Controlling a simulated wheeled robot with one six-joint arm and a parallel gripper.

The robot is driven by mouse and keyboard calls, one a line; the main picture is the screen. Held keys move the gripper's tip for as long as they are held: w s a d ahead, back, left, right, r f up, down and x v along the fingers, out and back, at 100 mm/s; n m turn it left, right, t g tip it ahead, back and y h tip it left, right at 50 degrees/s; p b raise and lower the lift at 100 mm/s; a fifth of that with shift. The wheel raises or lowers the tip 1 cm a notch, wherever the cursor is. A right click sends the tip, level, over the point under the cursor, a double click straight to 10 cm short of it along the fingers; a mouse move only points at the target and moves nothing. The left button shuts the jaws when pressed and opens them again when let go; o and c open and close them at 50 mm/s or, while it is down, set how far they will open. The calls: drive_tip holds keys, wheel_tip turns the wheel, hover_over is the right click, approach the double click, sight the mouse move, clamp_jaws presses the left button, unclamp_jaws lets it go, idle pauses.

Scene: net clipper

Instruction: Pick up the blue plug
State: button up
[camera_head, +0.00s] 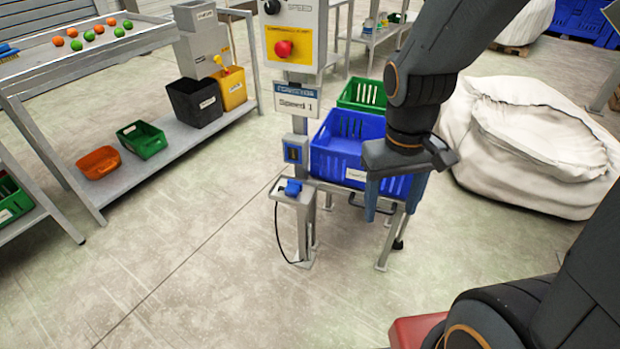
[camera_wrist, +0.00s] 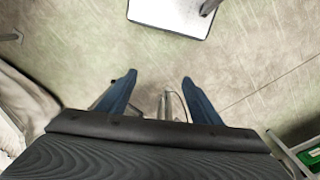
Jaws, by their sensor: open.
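The blue plug (camera_head: 293,187) sits on a small grey shelf (camera_head: 309,192) on the side of the grey post, and a black cable (camera_head: 277,232) hangs from the shelf toward the floor. A blue socket box (camera_head: 292,152) is on the post just above it. My gripper (camera_head: 392,212) is open and empty, pointing down, to the right of the plug and in front of the blue crate. In the wrist view its two blue fingers (camera_wrist: 158,77) are spread with floor between them. I cannot make out the plug in that view.
The blue crate (camera_head: 340,148) stands on a low metal stand behind my gripper, with a green crate (camera_head: 362,94) behind it. A red button (camera_head: 284,48) is higher on the post. A white sack (camera_head: 530,150) is at right.

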sight(289, 192)
drive_tip(key=w+a+f+n+t+h+b, duration=0.3)
drive_tip(key=w+f+n+h+b, duration=0.6)
drive_tip(key=w+f+n, duration=0.7)
drive_tip(key=w+a+f+n+t+y+b, duration=0.1)
drive_tip(key=w+a+f+n+t, duration=0.3)
drive_tip(key=a, duration=0.3)
drive_tip(key=w+a+f+n+t+y+b, duration=0.1)
drive_tip(key=w+a+f+n+t+b, duration=0.15)
drive_tip(key=a+n, duration=0.3)
drive_tip(key=w+a+f+n+t+y+b, duration=0.1)
drive_tip(key=w+a+f+n+t+y, duration=0.15)
drive_tip(key=w+a+f+n, duration=0.4)
drive_tip(key=w, duration=0.1)
drive_tip(key=w+d+m, duration=0.1)
drive_tip(key=w+d+m+h, duration=0.1)
drive_tip(key=w, duration=0.1)
drive_tip(key=shift+d+r+t, duration=0.1)
drive_tip(key=shift+d+t, duration=0.1)
drive_tip(key=shift+t, duration=0.1)
drive_tip(key=c, duration=1.2)
